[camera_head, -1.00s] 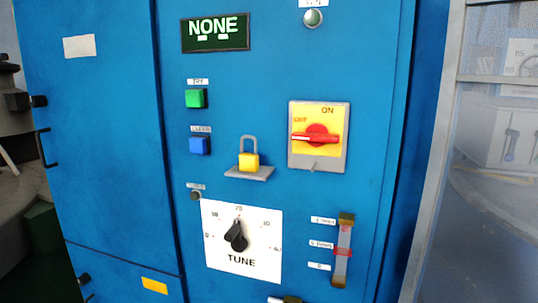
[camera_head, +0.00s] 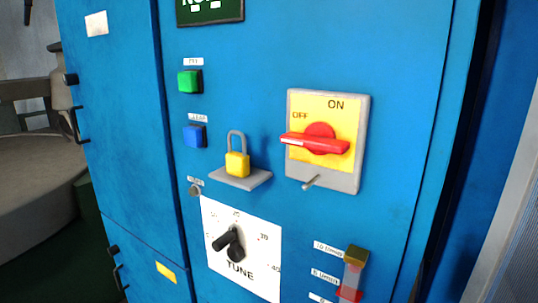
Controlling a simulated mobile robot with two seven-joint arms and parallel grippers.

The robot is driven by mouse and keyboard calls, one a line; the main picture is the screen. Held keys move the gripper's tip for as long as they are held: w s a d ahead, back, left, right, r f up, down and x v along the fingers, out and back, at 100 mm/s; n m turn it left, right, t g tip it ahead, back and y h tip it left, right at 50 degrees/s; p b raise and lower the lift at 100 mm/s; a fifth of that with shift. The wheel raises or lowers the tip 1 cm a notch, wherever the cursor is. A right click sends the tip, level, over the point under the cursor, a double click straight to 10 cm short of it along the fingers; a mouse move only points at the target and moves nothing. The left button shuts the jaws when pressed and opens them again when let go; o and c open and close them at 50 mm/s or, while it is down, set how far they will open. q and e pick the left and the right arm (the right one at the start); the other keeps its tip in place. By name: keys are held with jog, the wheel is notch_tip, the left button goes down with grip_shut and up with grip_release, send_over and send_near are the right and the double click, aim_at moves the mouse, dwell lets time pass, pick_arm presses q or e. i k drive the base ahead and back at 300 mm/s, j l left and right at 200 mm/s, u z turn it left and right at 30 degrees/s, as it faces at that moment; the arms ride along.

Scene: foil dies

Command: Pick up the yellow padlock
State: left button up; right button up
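The yellow padlock (camera_head: 237,164) with a grey shackle stands upright on a small grey shelf (camera_head: 246,181) that juts from the blue cabinet front. The shackle points up and looks closed. The padlock is left of the red rotary switch and above the TUNE dial. Neither of my grippers shows in the head view.
A red switch handle (camera_head: 315,144) on a yellow plate sticks out right of the padlock. A green button (camera_head: 190,82) and a blue button (camera_head: 195,136) are up and left. A black TUNE knob (camera_head: 233,245) protrudes below.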

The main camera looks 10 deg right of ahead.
aim_at(238, 164)
jog(key=i+l, duration=0.1)
jog(key=l, duration=0.3)
jog(key=i+l, duration=0.1)
jog(key=l, duration=0.3)
jog(key=i+l, duration=0.1)
jog(key=l, duration=0.35)
